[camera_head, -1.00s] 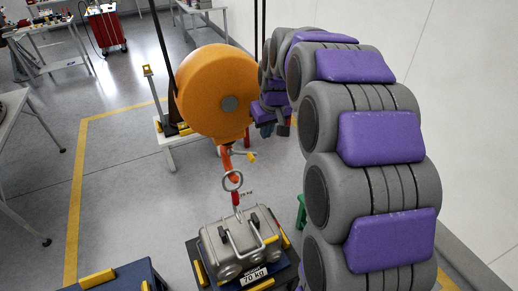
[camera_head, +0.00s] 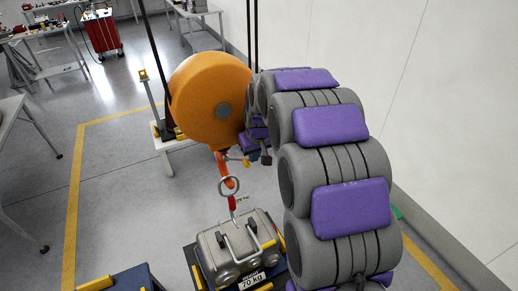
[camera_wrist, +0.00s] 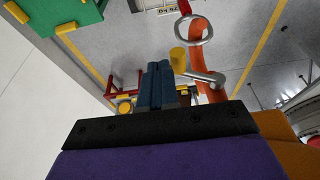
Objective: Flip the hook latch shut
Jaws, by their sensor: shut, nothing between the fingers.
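The orange-red hook (camera_head: 222,163) hangs under a big orange round housing (camera_head: 209,100). Its lower end is at the metal ring (camera_head: 228,186) above a grey 70 kg weight (camera_head: 236,245); I cannot tell whether it passes through the ring. The latch, a grey lever (camera_wrist: 205,76) with a yellow knob (camera_wrist: 178,61), sticks out sideways from the hook (camera_wrist: 211,88) in the wrist view. My gripper (camera_head: 264,157) is just right of the latch knob (camera_head: 246,162) in the head view. Its blue fingers (camera_wrist: 155,84) are together and empty, close to the knob; contact is unclear.
A white stand (camera_head: 175,150) is behind the hook. A blue box (camera_head: 125,279) with yellow bars stands at the lower left. A white wall (camera_head: 390,90) runs along the right.

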